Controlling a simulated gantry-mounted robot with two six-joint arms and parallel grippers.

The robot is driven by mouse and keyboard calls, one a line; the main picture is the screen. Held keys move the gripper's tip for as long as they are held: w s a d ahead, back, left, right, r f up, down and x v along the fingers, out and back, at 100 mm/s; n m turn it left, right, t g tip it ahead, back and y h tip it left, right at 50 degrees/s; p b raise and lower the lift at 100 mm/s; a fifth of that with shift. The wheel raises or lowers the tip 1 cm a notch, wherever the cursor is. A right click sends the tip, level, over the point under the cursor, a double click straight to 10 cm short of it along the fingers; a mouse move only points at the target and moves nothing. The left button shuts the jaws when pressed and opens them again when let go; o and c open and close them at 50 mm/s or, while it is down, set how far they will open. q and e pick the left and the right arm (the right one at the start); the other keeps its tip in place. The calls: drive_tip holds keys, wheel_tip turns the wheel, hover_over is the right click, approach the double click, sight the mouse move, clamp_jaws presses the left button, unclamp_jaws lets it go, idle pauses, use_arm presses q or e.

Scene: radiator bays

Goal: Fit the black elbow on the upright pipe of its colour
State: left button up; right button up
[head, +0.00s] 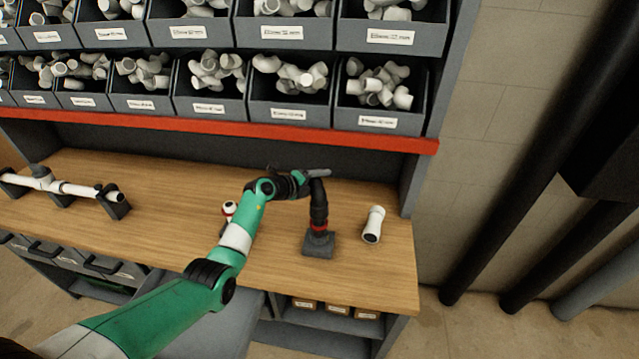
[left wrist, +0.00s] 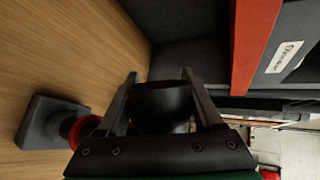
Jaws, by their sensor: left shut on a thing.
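The black elbow (left wrist: 160,105) is between the two fingers of my left gripper (left wrist: 158,78), which is shut on it. In the head view my left gripper (head: 314,176) is at the top of the upright black pipe (head: 319,208). The pipe rises from a red collar (head: 319,228) on a grey base (head: 318,244). Elbow and pipe look in line and meet or overlap there; I cannot tell how far the elbow is seated. The left wrist view shows the red collar (left wrist: 80,131) and base (left wrist: 45,122) at the left. My right gripper is not in view.
A white elbow (head: 373,224) lies on the wooden bench (head: 180,215) to the right. A white piece with a red part (head: 229,208) is partly behind my left arm. A white pipe assembly (head: 55,187) is at far left. Shelf bins with a red edge (head: 230,132) hang above.

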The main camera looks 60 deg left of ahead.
use_arm(q)
drive_tip(key=shift+f+b, duration=0.7)
drive_tip(key=shift+f, duration=0.85)
drive_tip(key=o, duration=1.5)
drive_tip(key=shift+c, duration=0.2)
drive_tip(key=p+v, duration=0.5)
drive_tip(key=v, duration=0.6)
drive_tip(key=shift+s+d, duration=0.15)
drive_tip(key=shift+s, duration=0.15)
drive_tip(key=shift+r, duration=0.15)
